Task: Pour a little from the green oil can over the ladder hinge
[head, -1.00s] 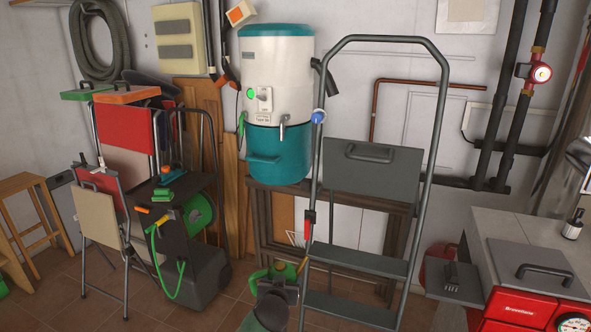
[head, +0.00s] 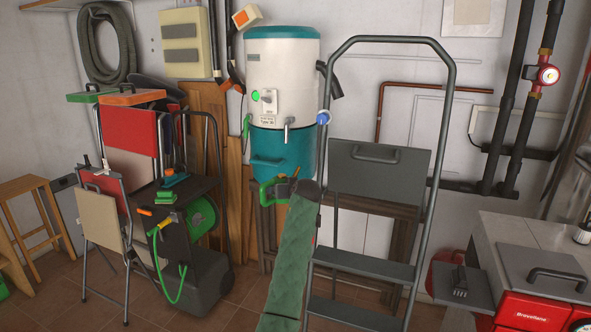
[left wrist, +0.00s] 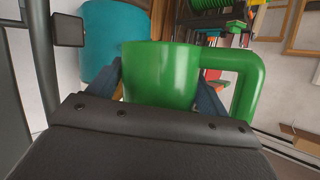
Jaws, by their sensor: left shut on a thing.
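My left gripper (head: 283,188) is shut on the green oil can (head: 265,192) in the head view, in front of the boiler's lower part and left of the ladder. The left wrist view shows the can (left wrist: 160,72) between the two fingers (left wrist: 160,95), with its looped handle on the right. The grey stepladder (head: 375,257) stands open to the right of the can. My sleeved arm covers part of its left rail, and I cannot pick out the hinge for certain. A dark rail shows at the left of the left wrist view. My right gripper is not in view.
A white and teal boiler (head: 283,95) stands behind the can. A cart with a green hose reel (head: 202,216) and folding chairs are at the left. A worktop (head: 520,232) with a red toolbox (head: 520,318) is at the right.

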